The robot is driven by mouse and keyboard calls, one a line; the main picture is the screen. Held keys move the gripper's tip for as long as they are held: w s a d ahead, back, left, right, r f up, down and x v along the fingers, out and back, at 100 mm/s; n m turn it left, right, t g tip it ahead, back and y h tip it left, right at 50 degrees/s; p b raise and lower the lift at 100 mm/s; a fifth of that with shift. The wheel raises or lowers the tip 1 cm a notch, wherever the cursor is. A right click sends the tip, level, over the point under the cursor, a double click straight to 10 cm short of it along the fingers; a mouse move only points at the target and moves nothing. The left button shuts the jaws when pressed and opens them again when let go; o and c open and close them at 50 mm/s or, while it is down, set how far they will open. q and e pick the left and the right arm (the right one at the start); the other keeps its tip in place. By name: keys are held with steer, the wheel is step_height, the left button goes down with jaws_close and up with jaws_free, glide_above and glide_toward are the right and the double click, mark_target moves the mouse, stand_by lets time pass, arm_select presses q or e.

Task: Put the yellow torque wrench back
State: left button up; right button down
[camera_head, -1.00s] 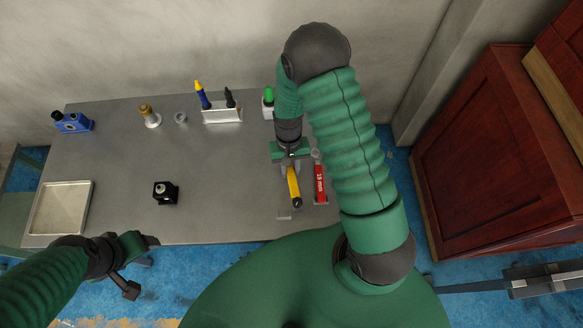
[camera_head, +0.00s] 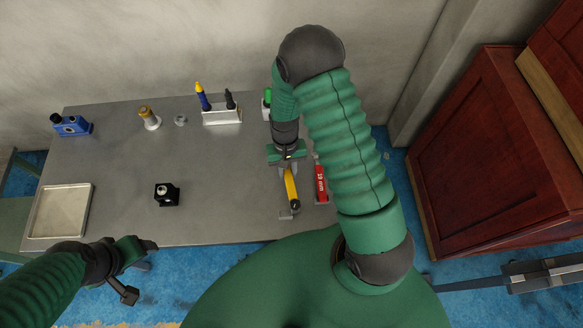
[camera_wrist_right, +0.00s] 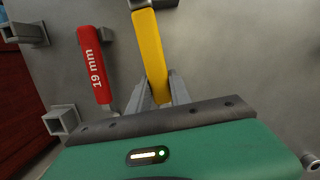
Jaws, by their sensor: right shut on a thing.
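In the right wrist view the yellow handle (camera_wrist_right: 150,45) extends beyond the fingers of my right gripper (camera_wrist_right: 160,92). My left gripper (camera_head: 148,255) is open and empty near the front left edge.
A red 19 mm wrench (camera_head: 321,182) lies close on the right, also in the wrist view (camera_wrist_right: 95,65), by a grey bracket (camera_wrist_right: 62,121). A black block (camera_head: 166,195), a tray (camera_head: 88,212) and a screwdriver rack (camera_head: 221,116) stand further left. The table's middle is clear.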

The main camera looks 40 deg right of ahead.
steer(key=shift+a, duration=0.4)
steer(key=shift+d+f, duration=0.15)
steer(key=shift+d, duration=0.05)
steer(key=shift+a, duration=0.7)
steer(key=shift+d+f, duration=0.45)
steer(key=shift+f, duration=0.1)
steer(key=c, duration=1.5)
jaws_free()
steer(key=shift+a, duration=0.1)
steer(key=o, duration=0.4)
steer(key=shift+a+r, duration=0.1)
steer(key=shift+a, duration=0.1)
arm_select(q)
steer(key=shift+d+f, duration=0.15)
